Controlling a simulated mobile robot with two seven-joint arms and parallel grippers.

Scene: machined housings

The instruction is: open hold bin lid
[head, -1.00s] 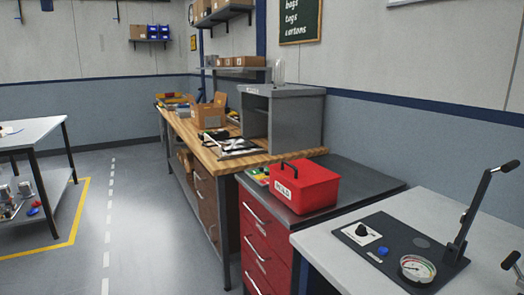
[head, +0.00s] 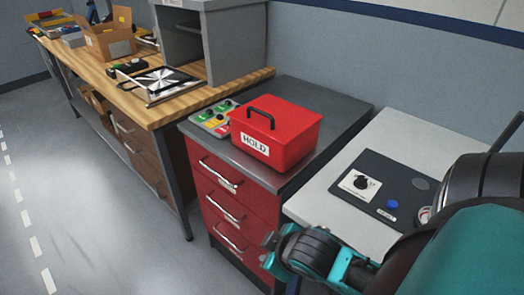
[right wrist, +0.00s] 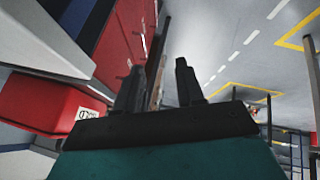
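The red hold bin (head: 290,150) stands on the dark top of a red drawer cabinet. Its lid (head: 285,115) is down, with a black handle (head: 260,112) on it and a white HOLD label on the front. My right arm comes in from the lower right, its hand in front of the cabinet, below the bin. In the right wrist view my right gripper (right wrist: 159,85) has its two fingers apart with nothing between them. The bin (right wrist: 35,105) shows left of the fingers, apart from them. My left gripper is not in view.
A pale table (head: 335,205) with a dark gauge plate (head: 372,188) is on the right. A wooden bench (head: 160,105) with a grey cabinet (head: 230,45) stands behind. The floor at left is clear.

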